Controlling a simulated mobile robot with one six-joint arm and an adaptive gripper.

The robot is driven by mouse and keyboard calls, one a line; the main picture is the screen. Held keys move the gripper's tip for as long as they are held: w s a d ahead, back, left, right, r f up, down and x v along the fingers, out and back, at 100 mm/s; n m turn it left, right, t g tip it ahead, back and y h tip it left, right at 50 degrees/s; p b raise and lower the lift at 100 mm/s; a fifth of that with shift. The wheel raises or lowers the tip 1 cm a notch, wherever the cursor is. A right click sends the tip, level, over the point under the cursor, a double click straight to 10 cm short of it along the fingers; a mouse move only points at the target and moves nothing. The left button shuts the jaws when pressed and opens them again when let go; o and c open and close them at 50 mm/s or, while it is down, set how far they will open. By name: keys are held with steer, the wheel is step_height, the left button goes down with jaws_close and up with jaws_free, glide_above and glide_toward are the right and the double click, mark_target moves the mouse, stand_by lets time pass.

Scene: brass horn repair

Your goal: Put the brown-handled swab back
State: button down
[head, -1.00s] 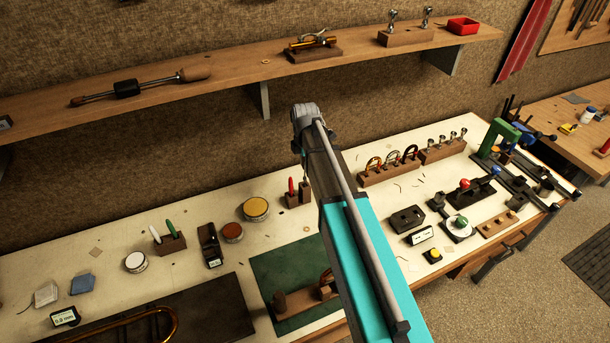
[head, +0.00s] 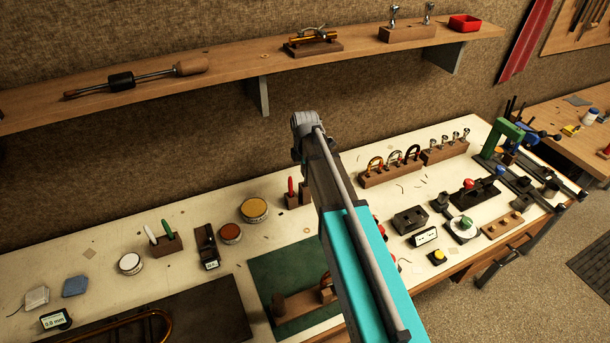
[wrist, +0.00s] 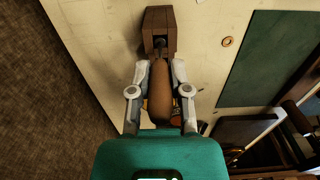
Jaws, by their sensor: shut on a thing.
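In the wrist view my gripper (wrist: 159,72) is shut on a brown wooden handle (wrist: 159,98), taken to be the brown-handled swab. The handle lies between the two fingers. A wooden block (wrist: 158,18) with a dark opening is just beyond the handle's far end. Something dark shows at the opening, but I cannot tell whether it is the swab's shaft inside the block. In the head view the arm hides the gripper and swab. A small block with a red-handled tool (head: 291,187) stands just left of the arm.
A ring (wrist: 227,41) and green mat (wrist: 265,62) lie beside the block. The shelf (head: 225,73) above holds another wooden-handled rod (head: 190,66). Tins (head: 254,209), a rack of loops (head: 390,174) and other tools crowd the bench. The wall is close behind.

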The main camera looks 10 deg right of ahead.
steer(key=shift+f, duration=0.25)
steer(key=c, duration=0.6)
jaws_free()
steer(key=shift+r, duration=0.15)
step_height(320, 180, up, 12)
steer(key=p, duration=1.2)
stand_by(0.6)
